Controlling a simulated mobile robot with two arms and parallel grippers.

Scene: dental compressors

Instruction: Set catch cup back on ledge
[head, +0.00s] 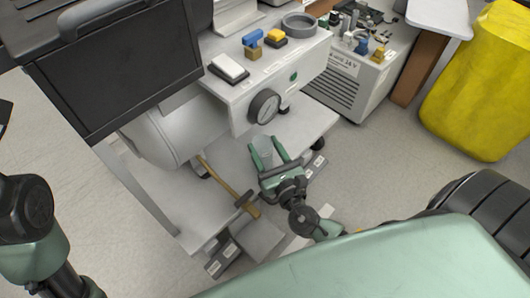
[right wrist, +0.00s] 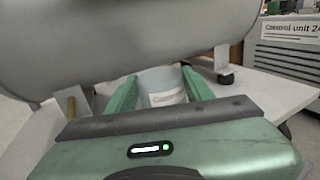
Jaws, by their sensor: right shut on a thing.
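The catch cup (head: 265,155) is a pale, see-through cup. It sits between the green fingers of my right gripper (head: 266,146), which is shut on it. In the right wrist view the cup (right wrist: 165,90) shows a whitish label between the fingertips (right wrist: 160,80), in front of the grey tank. The white ledge (head: 140,190) is the low platform under the tank; the cup is at or over its right part. I cannot tell whether the cup touches it. My left gripper is out of view; only part of my left arm shows.
The grey tank (head: 165,130) and a housing with a gauge (head: 264,106) stand close above. A brass-coloured pipe or handle (head: 225,183) lies to the gripper's left. A control unit (head: 362,75) and yellow bin (head: 480,85) stand right. Floor between them is clear.

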